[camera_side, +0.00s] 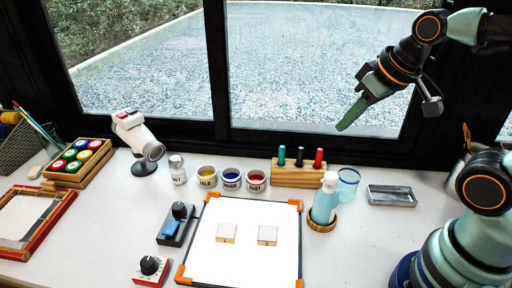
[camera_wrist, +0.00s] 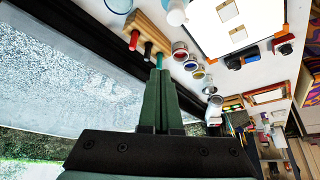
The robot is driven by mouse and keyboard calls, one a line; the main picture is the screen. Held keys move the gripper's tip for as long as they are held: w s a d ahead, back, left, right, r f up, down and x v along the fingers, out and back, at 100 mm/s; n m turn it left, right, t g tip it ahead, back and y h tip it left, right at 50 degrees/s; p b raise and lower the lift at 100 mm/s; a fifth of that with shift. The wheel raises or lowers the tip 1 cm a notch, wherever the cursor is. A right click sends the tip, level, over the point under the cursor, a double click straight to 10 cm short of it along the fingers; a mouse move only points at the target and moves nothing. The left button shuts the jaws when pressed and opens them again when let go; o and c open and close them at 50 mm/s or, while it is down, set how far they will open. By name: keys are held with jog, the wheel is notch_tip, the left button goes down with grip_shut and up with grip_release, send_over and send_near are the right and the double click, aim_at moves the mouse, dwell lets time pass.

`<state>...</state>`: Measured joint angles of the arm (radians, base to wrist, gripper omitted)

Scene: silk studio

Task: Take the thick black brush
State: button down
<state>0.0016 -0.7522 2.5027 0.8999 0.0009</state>
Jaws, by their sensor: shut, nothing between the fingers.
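A wooden block (camera_side: 290,176) stands at the back of the white table, below the window. It holds three upright brushes: a teal one on the left, the black brush (camera_side: 300,156) in the middle and a red one on the right. In the wrist view the black brush (camera_wrist: 148,50) shows between the red and teal ones, just beyond my fingertips. My gripper (camera_side: 342,128) is high above the table, to the right of the block and apart from it. Its green fingers are shut and empty, and they also show in the wrist view (camera_wrist: 160,73).
A pale teal bottle (camera_side: 326,200) and a blue glass (camera_side: 347,181) stand right of the block. A metal tray (camera_side: 391,195) lies farther right. Labelled jars (camera_side: 231,179) stand left. A white framed board (camera_side: 245,240) with two small blocks lies in front.

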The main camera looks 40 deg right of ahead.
jog(key=c, duration=1.5)
grip_release()
jog(key=shift+c, duration=0.2)
jog(key=o, duration=0.9)
jog(key=shift+c, duration=0.2)
jog(key=shift+w, duration=0.1)
jog(key=n+g, duration=0.6)
jog(key=n, duration=1.2)
send_over(301, 148)
notch_tip(301, 148, down, 6)
jog(key=shift+a+f, duration=0.1)
notch_tip(301, 148, down, 11)
jog(key=shift+f, duration=0.15)
